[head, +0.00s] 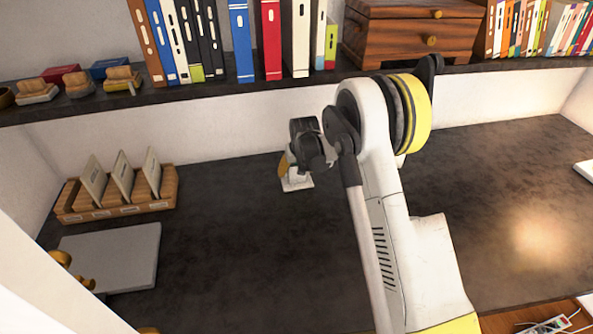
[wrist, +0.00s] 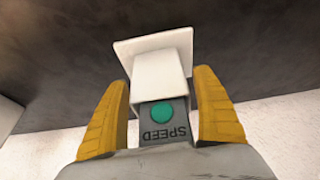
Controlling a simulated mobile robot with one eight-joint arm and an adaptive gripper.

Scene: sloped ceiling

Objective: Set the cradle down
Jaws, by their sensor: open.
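The cradle (wrist: 160,62) is a white piece with a flat square plate; it also shows in the head view (head: 297,184), low at the dark desktop and apparently resting on it. A grey block marked SPEED (wrist: 165,122) with a green round button sits against the cradle in the wrist view. My gripper (wrist: 160,78) is open, with one yellow finger on each side of the cradle and a gap visible at both. In the head view my gripper (head: 288,166) hides the cradle's upper part.
A wooden rack (head: 120,207) with several upright cards and a grey flat panel (head: 125,255) lie to the left. A shelf (head: 200,90) with books and a wooden drawer box (head: 410,35) runs above the back.

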